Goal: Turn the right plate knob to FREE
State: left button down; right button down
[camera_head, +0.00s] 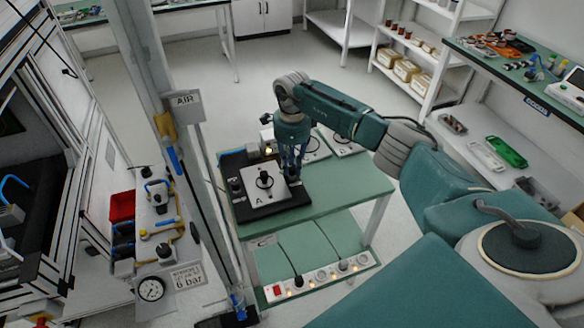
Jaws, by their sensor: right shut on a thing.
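A black base plate (270,215) lies on the green bench top, with a light square plate marked A (255,201) on it. A black knob (264,180) stands in the middle of the light plate. A small dark left knob (235,186) is at the base plate's left side. My right gripper (292,173) points down over the right side of the base plate, shut on the right plate knob (294,180). The fingers hide most of that knob, and I cannot read its setting or any label. My left gripper is not in view.
More light plates with dark parts (342,141) lie behind my right gripper. A post with an AIR sign (186,105) rises left of the bench. A power strip (320,277) is on the lower shelf. The bench's right part (350,185) is clear.

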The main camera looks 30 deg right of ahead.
aim_at(292, 167)
jog(key=m, duration=0.5)
jog(key=shift+m+b, duration=0.3)
jog(key=shift+b, duration=0.1)
jog(key=m, duration=0.5)
jog(key=shift+w+r, duration=0.1)
jog(key=shift+m, duration=0.4)
jog(key=c, duration=1.6)
grip_release()
jog(key=shift+o, duration=0.3)
notch_tip(292, 167, up, 12)
